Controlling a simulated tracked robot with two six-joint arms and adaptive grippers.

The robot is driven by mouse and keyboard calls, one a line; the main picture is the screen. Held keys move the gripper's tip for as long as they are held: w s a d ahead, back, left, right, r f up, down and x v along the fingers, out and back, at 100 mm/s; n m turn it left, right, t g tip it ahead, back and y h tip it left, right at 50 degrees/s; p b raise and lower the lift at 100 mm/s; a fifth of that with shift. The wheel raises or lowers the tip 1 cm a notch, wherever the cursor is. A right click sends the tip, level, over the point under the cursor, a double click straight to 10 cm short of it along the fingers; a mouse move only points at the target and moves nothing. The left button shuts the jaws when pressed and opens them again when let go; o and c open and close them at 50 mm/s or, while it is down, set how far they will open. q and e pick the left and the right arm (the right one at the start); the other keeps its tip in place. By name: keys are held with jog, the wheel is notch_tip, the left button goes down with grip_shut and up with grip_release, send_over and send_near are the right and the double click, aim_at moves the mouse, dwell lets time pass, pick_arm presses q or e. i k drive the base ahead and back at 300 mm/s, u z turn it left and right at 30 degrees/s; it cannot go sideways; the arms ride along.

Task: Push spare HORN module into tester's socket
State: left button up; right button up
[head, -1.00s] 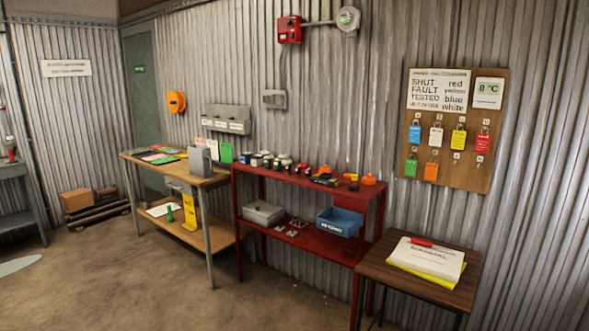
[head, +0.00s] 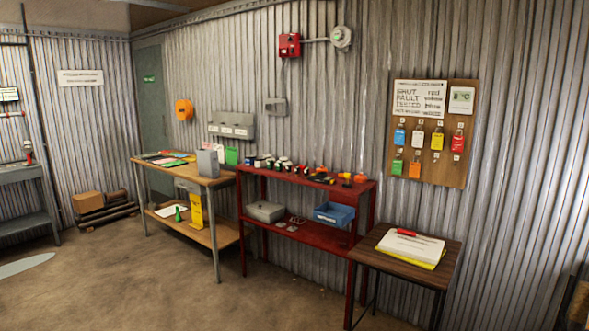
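Neither of my grippers is in view. I cannot pick out the spare HORN module or the tester with its socket for sure. Several small items, some dark with white or red tops, stand in a row on the red bench's top (head: 250,170); they are too small to identify or read. A grey wall box (head: 231,118) with white labels hangs above the wooden workbench, and a grey upright box (head: 208,163) stands on that bench.
The wooden workbench (head: 222,182) stands left of the red bench. A blue bin (head: 335,214) and a grey bin (head: 265,211) sit on the red bench's lower shelf. A small dark table (head: 395,270) with papers stands at right. The floor in front (head: 170,290) is clear.

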aim_at(321, 178)
jog(key=u, duration=0.2)
jog(key=i, duration=0.9)
jog(key=z, duration=0.2)
jog(key=k, duration=0.85)
jog(key=u, duration=0.2)
jog(key=i, duration=0.85)
jog(key=z, duration=0.1)
